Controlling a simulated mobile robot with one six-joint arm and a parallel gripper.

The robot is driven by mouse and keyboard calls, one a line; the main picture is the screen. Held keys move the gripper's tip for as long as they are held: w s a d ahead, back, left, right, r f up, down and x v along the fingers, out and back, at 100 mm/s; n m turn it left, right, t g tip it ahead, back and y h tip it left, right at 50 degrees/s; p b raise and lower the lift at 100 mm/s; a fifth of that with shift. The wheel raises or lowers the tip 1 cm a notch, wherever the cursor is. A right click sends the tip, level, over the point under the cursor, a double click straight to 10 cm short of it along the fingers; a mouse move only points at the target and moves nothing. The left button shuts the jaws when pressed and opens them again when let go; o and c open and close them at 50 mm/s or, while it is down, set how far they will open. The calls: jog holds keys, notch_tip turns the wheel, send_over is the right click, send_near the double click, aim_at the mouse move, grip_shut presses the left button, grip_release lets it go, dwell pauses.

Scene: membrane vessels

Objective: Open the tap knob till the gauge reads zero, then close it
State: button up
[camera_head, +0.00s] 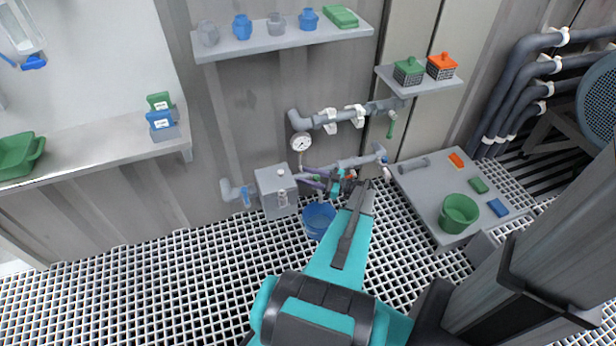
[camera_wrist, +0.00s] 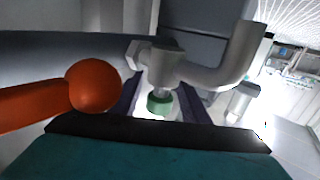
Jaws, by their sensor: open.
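The gauge (camera_head: 302,142), a white round dial, sits on the wall pipework in the head view; its needle is too small to read. I cannot tell whether the fingers touch the knob. The knob is largely hidden in the head view.
An orange ball-ended handle (camera_wrist: 92,85) is close on the left in the wrist view. A blue bucket (camera_head: 319,220) stands on the grating below my gripper. A grey table (camera_head: 420,190) with a green bucket (camera_head: 459,212) is to the right. Grating at left is clear.

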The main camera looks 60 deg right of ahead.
jog(key=shift+s, duration=0.1)
jog(key=p+v, duration=0.1)
jog(key=v, duration=1.2)
jog(key=shift+s, duration=0.25)
jog(key=shift+d, duration=0.15)
